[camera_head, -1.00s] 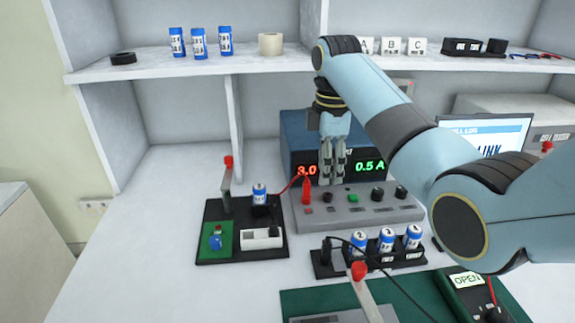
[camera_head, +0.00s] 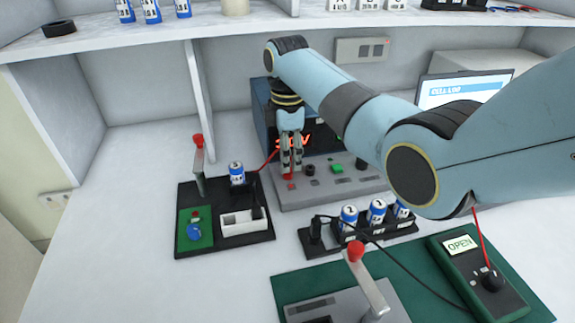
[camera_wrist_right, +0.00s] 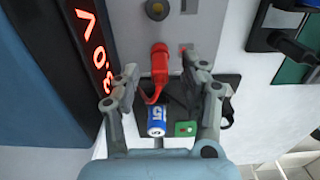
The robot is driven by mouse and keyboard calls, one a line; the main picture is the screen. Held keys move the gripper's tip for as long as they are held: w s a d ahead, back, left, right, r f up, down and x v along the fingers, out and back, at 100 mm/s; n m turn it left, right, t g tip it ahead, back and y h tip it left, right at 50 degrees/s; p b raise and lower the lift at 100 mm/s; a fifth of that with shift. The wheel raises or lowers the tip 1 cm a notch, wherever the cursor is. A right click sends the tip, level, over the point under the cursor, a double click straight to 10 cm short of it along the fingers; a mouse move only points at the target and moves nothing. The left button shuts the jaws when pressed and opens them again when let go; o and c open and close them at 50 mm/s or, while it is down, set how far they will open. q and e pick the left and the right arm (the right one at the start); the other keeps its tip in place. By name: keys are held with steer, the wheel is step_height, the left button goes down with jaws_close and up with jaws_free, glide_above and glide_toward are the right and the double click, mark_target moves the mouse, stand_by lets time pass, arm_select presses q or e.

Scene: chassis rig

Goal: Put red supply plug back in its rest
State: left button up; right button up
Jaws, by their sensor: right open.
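The red supply plug (camera_wrist_right: 160,60) stands at the grey front panel (camera_head: 325,187) of the blue power supply (camera_head: 262,118), with its red lead running left toward the black tray. In the wrist view it is between the open fingers of my right gripper (camera_wrist_right: 161,74), with gaps on both sides. In the head view my right gripper (camera_head: 291,172) points down over the panel's left end and largely hides the plug. I cannot tell which part of the panel is the plug's rest, or whether the plug is seated. My left gripper is not in view.
A black tray (camera_head: 225,246) with a blue-white cell (camera_head: 237,173) and a red-topped lever (camera_head: 198,160) stands left. A cell rack (camera_head: 388,232) is in front of the supply. A green mat (camera_head: 430,276) bears a meter (camera_head: 475,280) and a red-handled fixture (camera_head: 375,295).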

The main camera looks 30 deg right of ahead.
step_height(320, 180, down, 2)
steer(key=shift+f, duration=0.1)
steer(key=shift+c, duration=0.2)
steer(key=shift+c, duration=1.3)
jaws_close()
steer(key=shift+r, duration=0.2)
